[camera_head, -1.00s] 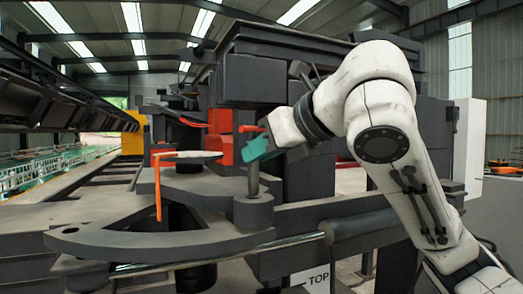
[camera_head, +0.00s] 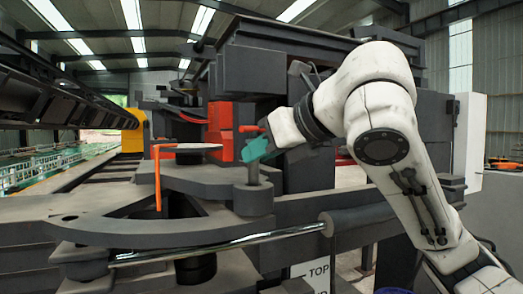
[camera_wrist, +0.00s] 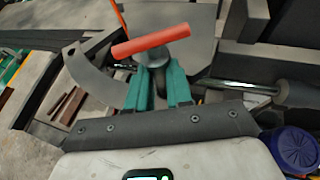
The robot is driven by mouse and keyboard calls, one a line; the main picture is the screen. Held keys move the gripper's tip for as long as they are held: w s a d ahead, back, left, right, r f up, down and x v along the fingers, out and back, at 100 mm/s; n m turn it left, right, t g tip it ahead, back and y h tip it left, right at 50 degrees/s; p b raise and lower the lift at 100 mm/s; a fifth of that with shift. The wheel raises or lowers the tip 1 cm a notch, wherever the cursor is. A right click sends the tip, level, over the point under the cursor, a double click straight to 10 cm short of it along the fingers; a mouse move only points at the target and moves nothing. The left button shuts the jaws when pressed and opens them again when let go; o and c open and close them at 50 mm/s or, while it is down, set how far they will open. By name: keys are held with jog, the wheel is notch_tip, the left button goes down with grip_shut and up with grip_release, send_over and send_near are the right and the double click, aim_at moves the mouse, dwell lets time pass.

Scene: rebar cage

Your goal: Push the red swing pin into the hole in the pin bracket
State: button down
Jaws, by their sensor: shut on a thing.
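The red swing pin has a red bar handle (camera_wrist: 150,40), seen large in the wrist view beyond my fingertips. Its grey shaft (camera_head: 253,173) stands about upright below my gripper in the head view. My gripper (camera_head: 256,150), with teal fingers, is shut on the pin just below the handle; the fingers also show in the wrist view (camera_wrist: 160,76). The pin's lower end meets the top of a dark round boss (camera_head: 253,201), which appears to be the pin bracket. The hole and the pin tip are hidden, so I cannot tell the depth.
A curved dark plate (camera_head: 160,230) lies in front, with a thin orange L-shaped rod (camera_head: 158,182) standing left of the boss. A shiny rod (camera_head: 230,241) crosses below. Dark machine blocks and a red part (camera_head: 221,128) stand close behind.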

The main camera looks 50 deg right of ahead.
aim_at(257, 176)
jog(key=shift+f+b, duration=1.5)
jog(key=shift+f, duration=0.35)
jog(key=c, duration=1)
grip_release()
jog(key=shift+f, duration=0.1)
jog(key=shift+o, duration=0.3)
jog(key=v, duration=1.1)
jog(key=shift+w, duration=0.1)
